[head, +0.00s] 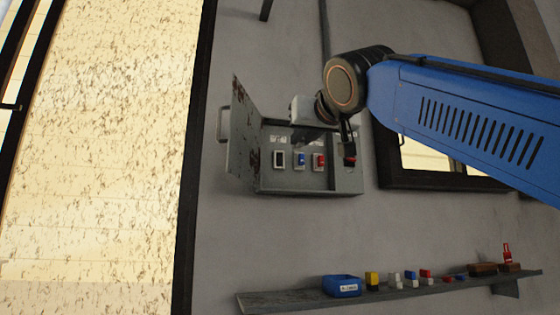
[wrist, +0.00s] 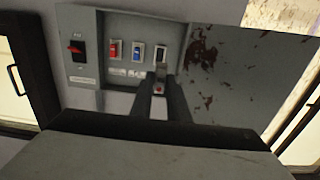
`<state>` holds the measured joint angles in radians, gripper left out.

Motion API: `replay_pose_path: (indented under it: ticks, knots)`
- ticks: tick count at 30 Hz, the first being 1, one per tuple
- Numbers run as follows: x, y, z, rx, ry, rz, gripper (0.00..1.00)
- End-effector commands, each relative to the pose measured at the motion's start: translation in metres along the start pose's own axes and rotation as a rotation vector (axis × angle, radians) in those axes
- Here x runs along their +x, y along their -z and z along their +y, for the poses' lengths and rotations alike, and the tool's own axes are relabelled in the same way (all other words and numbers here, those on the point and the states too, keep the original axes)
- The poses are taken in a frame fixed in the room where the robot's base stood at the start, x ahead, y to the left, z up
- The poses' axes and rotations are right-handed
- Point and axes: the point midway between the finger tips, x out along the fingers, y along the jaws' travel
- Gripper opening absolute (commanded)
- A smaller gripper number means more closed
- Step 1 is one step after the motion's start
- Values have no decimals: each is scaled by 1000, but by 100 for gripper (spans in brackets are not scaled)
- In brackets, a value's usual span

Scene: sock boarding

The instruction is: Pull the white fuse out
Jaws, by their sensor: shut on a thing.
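The white fuse (wrist: 161,69) shows in the wrist view as a small pale piece between the two dark fingers of my gripper (wrist: 160,82), which is shut on it. Behind it, the rightmost fuse holder in that view (wrist: 161,52) has a pale frame and a dark, empty-looking middle. In the head view this holder (head: 278,159) is the leftmost in the open grey fuse box (head: 290,181). The fuse looks apart from the holder, but the fingers partly hide it. In the head view my wrist hangs in front of the box, and the fuse is hard to make out.
Beside the holder sit a blue fuse (wrist: 137,53) and a red fuse (wrist: 115,50). A black switch with a red lever (wrist: 76,48) is farther left. The rusty door (head: 245,135) stands open. Below, a shelf (head: 300,299) carries a blue bin (head: 341,287) and several small coloured pieces.

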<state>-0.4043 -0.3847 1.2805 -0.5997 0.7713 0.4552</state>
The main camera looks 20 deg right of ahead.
Motion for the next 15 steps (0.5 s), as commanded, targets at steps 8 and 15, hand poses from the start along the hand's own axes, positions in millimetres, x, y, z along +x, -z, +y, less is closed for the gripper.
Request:
replay_pose_path:
  ticks: [8, 15]
  knots:
    - [-23, 1, -1, 0, 4, 2, 0]
    - [-42, 0, 0, 0, 3, 2, 0]
